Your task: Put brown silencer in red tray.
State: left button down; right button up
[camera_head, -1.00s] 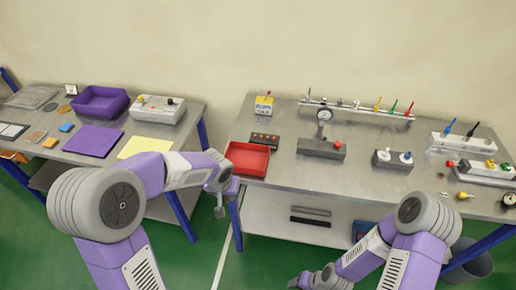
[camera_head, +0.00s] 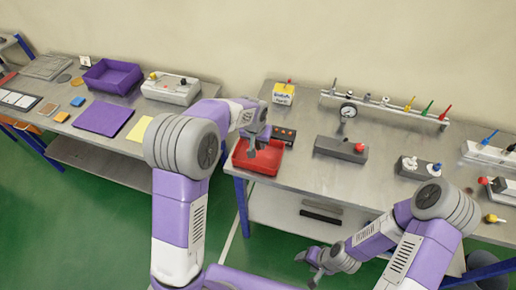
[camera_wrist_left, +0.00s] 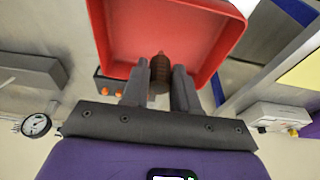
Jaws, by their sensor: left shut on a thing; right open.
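The brown silencer (camera_wrist_left: 160,68) is a small ribbed piece held between the fingers of my left gripper (camera_wrist_left: 158,85) in the left wrist view. In the head view my left gripper (camera_head: 252,148) is over the red tray (camera_head: 257,169), and the silencer is too small to make out there. The red tray also fills the upper part of the left wrist view (camera_wrist_left: 215,20), with the silencer in front of its inside. My right gripper (camera_head: 312,270) is open and low, in front of the right table.
A black box with buttons (camera_head: 284,136) stands just behind the tray. A grey block with a red knob (camera_head: 340,150) is to the right. The purple bin (camera_head: 112,76) and purple mat (camera_head: 102,118) are on the left table. Bare tabletop lies right of the tray.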

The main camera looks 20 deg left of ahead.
aim_at(257, 146)
pick_arm(q)
jog(key=shift+s+x, duration=0.2)
jog(key=shift+x, duration=0.6)
jog(key=shift+s+x, duration=0.2)
jog(key=shift+x, duration=0.65)
jog(key=shift+f, duration=0.1)
jog(key=shift+f, duration=0.15)
jog(key=c, duration=0.9)
grip_release()
jog(key=shift+b, duration=0.3)
jog(key=shift+o, duration=0.2)
jog(key=shift+r, duration=0.2)
jog(key=p+v, duration=0.1)
jog(key=v, duration=1.1)
jog(key=shift+p, duration=0.35)
